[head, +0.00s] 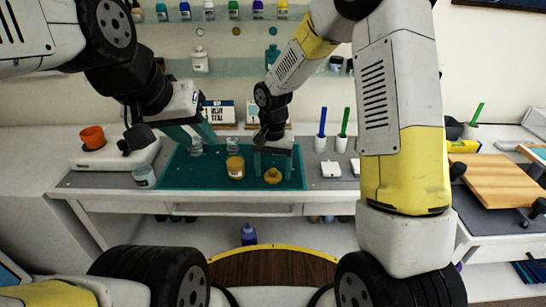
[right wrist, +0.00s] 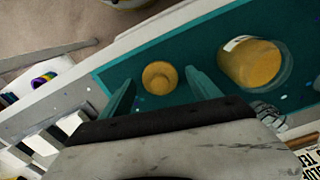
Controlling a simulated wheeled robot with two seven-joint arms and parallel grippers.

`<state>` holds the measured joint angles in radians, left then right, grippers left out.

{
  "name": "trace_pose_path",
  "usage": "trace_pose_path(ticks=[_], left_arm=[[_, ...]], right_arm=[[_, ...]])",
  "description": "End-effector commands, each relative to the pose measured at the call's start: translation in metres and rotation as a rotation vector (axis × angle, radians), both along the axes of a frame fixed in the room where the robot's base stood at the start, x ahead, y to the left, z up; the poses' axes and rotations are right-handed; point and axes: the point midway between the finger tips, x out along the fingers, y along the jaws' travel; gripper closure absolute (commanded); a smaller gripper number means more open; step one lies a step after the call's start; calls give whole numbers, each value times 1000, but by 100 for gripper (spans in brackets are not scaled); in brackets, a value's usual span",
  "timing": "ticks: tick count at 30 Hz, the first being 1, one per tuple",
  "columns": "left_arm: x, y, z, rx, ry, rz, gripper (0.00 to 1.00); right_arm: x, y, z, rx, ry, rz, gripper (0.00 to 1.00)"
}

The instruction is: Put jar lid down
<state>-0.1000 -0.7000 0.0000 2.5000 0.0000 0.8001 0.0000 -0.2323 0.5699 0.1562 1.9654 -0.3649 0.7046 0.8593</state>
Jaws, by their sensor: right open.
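The mustard-yellow jar lid (head: 273,176) sits on the teal mat (head: 208,179), near its front right part. My right gripper (head: 273,172) is above it, with its two teal fingers spread apart. In the right wrist view the lid (right wrist: 160,77) shows between the open fingertips (right wrist: 160,88), with a gap on each side. The jar with amber contents (head: 236,168) stands upright on the mat to the left of the lid. It also shows in the right wrist view (right wrist: 247,63). My left gripper (head: 197,142) is over the mat's back left, its teal fingers apart.
A clear cup (head: 144,176) is left of the mat. White holders with blue and green sticks (head: 320,144) stand right of the mat. Its front left is bare.

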Motion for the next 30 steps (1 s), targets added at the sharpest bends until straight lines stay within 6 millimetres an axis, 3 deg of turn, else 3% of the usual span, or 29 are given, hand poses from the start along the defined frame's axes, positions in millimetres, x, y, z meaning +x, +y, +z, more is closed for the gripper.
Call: trace_pose_path(ticks=[5, 15, 23, 26, 30], left_arm=[[0, 0, 0, 0, 0, 0, 64], [0, 0, 0, 0, 0, 0, 64], [0, 0, 0, 0, 0, 0, 64], [0, 0, 0, 0, 0, 0, 64], [0, 0, 0, 0, 0, 0, 64]], right_arm=[[2, 0, 23, 2, -6, -1, 28], [1, 0, 94, 2, -6, -1, 28], [0, -2, 122, 2, -6, 1, 28], [-6, -11, 137, 12, -28, 10, 28], [-30, -42, 176, 43, -107, 46, 28]])
